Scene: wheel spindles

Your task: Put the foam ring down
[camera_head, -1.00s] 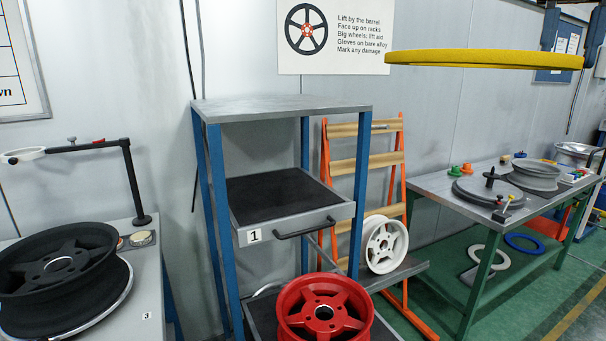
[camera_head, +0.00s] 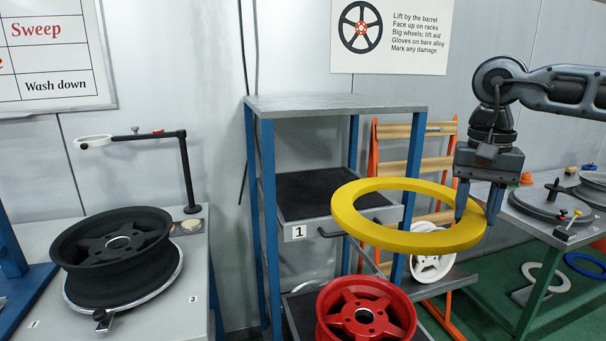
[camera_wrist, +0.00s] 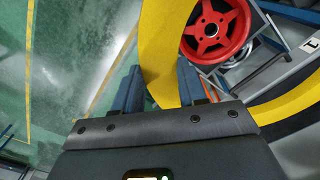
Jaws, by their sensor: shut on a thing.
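The yellow foam ring (camera_head: 365,232) hangs in the air in the head view, nearly flat and a little tilted. My gripper (camera_head: 478,212) points down and is shut on the ring's right side, one finger on each side of its band. In the wrist view the ring (camera_wrist: 162,50) runs up from between my fingers (camera_wrist: 160,95), and another part of it shows at the right edge. In the head view the ring is in front of the blue-legged rack and above the red wheel.
A blue-legged rack (camera_head: 335,104) has a bare grey top and a pulled-out dark shelf (camera_head: 322,192). The red wheel (camera_head: 366,312) sits low in it; it also shows in the wrist view (camera_wrist: 216,30). A white wheel (camera_head: 432,262) is behind. A black wheel (camera_head: 112,245) occupies the left bench (camera_head: 205,262).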

